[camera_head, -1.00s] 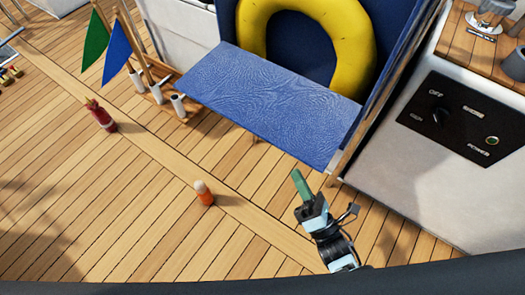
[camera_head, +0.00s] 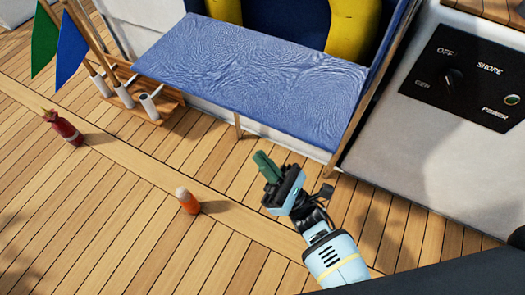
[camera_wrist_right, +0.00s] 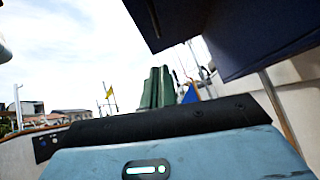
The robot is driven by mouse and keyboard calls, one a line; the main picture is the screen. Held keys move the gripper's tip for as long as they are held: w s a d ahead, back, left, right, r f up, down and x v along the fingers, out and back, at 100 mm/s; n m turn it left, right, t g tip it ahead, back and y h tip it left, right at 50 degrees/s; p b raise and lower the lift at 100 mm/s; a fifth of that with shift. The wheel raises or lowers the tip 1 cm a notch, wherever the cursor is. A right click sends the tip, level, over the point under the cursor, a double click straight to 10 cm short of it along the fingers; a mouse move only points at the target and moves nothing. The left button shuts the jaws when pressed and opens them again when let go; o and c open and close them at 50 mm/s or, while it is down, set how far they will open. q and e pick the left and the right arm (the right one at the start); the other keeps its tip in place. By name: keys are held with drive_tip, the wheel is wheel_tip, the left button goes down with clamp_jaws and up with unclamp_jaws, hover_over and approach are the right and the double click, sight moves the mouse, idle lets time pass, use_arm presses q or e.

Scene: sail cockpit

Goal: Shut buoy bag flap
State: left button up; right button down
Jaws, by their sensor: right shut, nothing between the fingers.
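The buoy bag's blue flap (camera_head: 250,75) hangs open, sticking out roughly level from the front of the bag. A yellow ring buoy (camera_head: 352,28) stands in the dark blue bag (camera_head: 283,20) behind it, its top cut off by the picture edge. My right gripper (camera_head: 264,166) is shut and empty, its green fingers just in front of and below the flap's front edge, apart from it in the picture. In the right wrist view the green fingers (camera_wrist_right: 157,88) point up together, with dark blue panels of the bag (camera_wrist_right: 255,40) above and right. My left gripper is not in view.
A wooden rack (camera_head: 130,95) with green and blue flags stands left of the flap. A black switch panel (camera_head: 465,78) is on the white wall at right. Open deck lies front left.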

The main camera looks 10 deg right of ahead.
drive_tip(key=w+a+r+p, duration=0.1)
drive_tip(key=w+a+r, duration=0.2)
drive_tip(key=r, duration=0.6)
drive_tip(key=shift+w+a+r, duration=0.2)
drive_tip(key=shift+w, duration=0.55)
drive_tip(key=shift+r, duration=0.1)
